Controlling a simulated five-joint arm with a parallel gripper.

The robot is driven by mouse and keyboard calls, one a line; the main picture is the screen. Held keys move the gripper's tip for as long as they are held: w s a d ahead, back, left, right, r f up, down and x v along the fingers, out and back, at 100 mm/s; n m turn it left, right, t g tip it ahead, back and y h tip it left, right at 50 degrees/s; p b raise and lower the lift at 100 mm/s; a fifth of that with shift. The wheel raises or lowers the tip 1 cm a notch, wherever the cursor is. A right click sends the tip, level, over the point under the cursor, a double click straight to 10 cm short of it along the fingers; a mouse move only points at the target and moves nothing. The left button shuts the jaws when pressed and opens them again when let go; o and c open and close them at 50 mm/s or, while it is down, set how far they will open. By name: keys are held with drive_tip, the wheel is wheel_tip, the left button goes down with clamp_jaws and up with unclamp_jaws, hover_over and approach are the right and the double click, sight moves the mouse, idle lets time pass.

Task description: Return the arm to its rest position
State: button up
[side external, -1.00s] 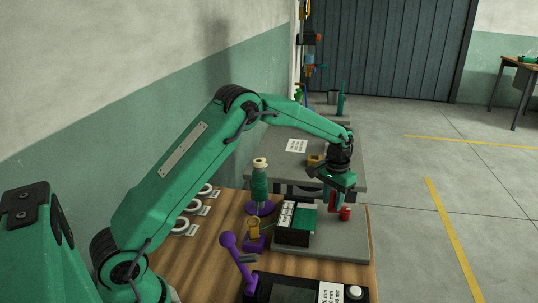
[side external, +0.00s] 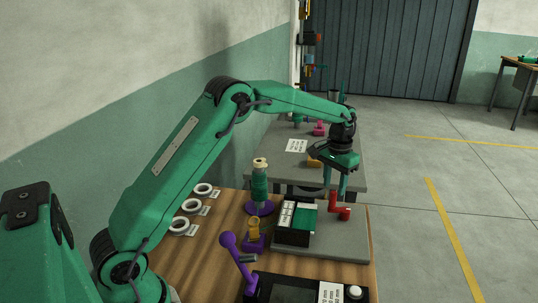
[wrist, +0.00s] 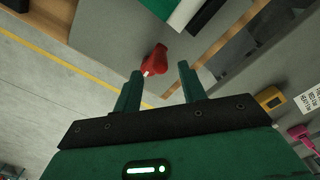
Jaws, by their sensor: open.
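My arm reaches over the workbench from the left. My gripper (side external: 342,189) is open and empty, pointing down just above a red L-shaped piece (side external: 338,209) near the right edge of the bench. In the wrist view, my gripper (wrist: 161,72) shows its two green fingers apart, and the red piece (wrist: 154,60) appears between and beyond their tips. I see no contact between them, though the exact gap is hard to judge.
A black box with a green section (side external: 297,224), a green spool on a purple base (side external: 260,187) and a purple lever (side external: 236,258) stand on the bench. White rings (side external: 192,206) lie by the wall. A grey table (side external: 275,150) stands behind.

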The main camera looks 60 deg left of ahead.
drive_tip(key=shift+r, duration=0.9)
drive_tip(key=shift+r, duration=0.1)
drive_tip(key=shift+s+r, duration=0.2)
drive_tip(key=shift+r, duration=0.05)
drive_tip(key=s+d+r+t, duration=0.3)
drive_tip(key=s+r, duration=1)
drive_tip(key=s, duration=0.4)
drive_tip(key=s+f+t, duration=0.1)
drive_tip(key=s, duration=0.7)
drive_tip(key=s+d+f+m+t, duration=0.1)
drive_tip(key=s, duration=0.8)
drive_tip(key=shift+s+d+f+t, duration=0.15)
drive_tip(key=shift+d+f+t, duration=0.1)
drive_tip(key=shift+f+t, duration=0.1)
